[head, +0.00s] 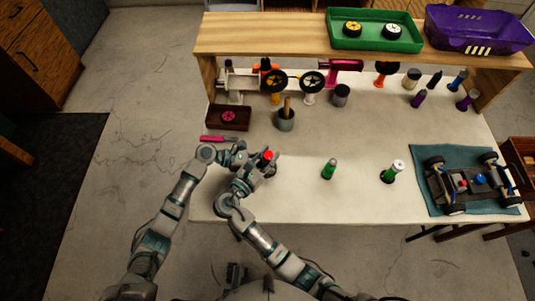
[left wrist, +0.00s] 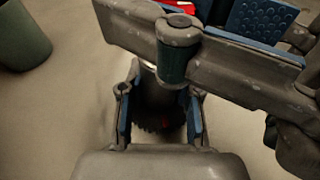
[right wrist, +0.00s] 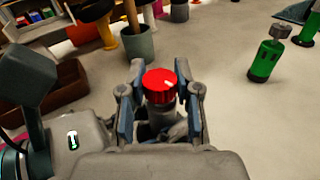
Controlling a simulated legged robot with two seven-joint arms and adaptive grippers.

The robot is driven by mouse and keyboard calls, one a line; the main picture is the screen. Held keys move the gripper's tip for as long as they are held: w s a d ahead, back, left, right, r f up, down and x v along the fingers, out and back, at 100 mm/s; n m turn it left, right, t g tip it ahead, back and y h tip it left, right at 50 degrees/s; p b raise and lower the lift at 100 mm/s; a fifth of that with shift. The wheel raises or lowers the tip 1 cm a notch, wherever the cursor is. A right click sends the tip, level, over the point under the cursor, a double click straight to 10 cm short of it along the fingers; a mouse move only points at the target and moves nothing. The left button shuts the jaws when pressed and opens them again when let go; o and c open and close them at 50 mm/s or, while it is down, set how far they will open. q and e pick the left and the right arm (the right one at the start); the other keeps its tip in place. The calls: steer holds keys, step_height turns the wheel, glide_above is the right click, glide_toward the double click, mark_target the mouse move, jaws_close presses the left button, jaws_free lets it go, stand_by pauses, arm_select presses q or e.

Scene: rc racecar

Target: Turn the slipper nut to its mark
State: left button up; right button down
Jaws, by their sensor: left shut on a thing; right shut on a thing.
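The red slipper nut (right wrist: 160,84) is a round knob with a short white line on its top, pointing toward the upper right in the right wrist view. It also shows in the head view (head: 268,155). My right gripper (right wrist: 160,108) is shut around it, one finger on each side. My left gripper (left wrist: 159,112) is shut on a dark toothed part (left wrist: 160,122), mostly in shadow below the right gripper's fingers. Only a bit of red shows at the top of the left wrist view. I cannot make out a matching mark beside the nut.
A grey cup (head: 286,122) with a wooden handle and a brown tray (head: 229,117) stand behind the grippers. A car chassis (head: 470,185) lies on a teal mat (head: 425,157). The table between is clear.

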steer(key=c, duration=0.8)
jaws_free()
steer(key=shift+t+y, duration=0.3)
steer(key=shift+y, duration=0.1)
